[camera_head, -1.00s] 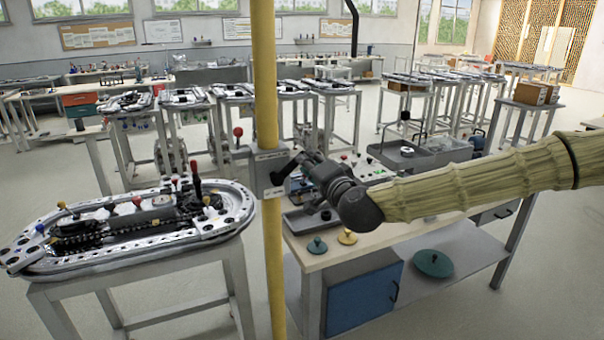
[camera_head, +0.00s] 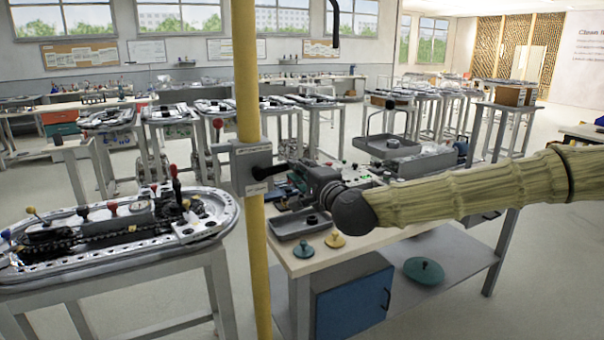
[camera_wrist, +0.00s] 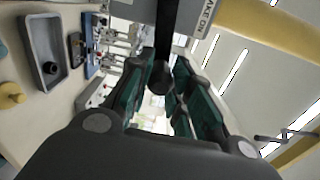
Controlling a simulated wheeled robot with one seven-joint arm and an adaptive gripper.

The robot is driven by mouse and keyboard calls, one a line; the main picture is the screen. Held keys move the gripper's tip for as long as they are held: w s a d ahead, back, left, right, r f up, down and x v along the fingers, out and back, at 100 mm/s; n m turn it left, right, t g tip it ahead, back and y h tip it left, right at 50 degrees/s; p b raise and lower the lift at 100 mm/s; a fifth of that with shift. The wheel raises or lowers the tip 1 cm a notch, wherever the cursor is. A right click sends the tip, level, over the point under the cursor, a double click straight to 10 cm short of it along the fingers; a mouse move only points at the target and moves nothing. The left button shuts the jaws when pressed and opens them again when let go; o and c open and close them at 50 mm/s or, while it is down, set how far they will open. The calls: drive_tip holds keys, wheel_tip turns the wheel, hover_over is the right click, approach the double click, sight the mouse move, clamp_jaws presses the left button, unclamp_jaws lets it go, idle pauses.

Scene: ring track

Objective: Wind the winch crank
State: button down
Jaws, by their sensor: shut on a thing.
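The winch is a grey box (camera_head: 252,170) with labels, fixed to a yellow post (camera_head: 248,100) left of my gripper. Its black crank (camera_head: 272,173) reaches from the box toward the right. My gripper (camera_head: 296,174) is at the crank's outer end. In the wrist view, the black crank handle (camera_wrist: 161,72) stands between the green-padded fingers of my gripper (camera_wrist: 160,88), which is shut on it. The grip contact is partly hidden in the head view by the gripper body.
A workbench (camera_head: 375,243) stands right of the post, with a grey tray (camera_head: 298,226) and a yellow knob (camera_head: 335,240) on it. A grey tray with a handle frame (camera_head: 390,146) is farther back. A table with a metal ring track (camera_head: 125,262) stands left.

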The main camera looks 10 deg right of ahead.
drive_tip(key=shift+f, duration=0.4)
drive_tip(key=c, duration=1.4)
unclamp_jaws()
drive_tip(key=shift+o, duration=0.7)
drive_tip(key=shift+r, duration=0.15)
drive_tip(key=shift+s, duration=0.15)
drive_tip(key=v, duration=1.1)
drive_tip(key=shift+s+d, duration=0.15)
drive_tip(key=shift+s, duration=0.2)
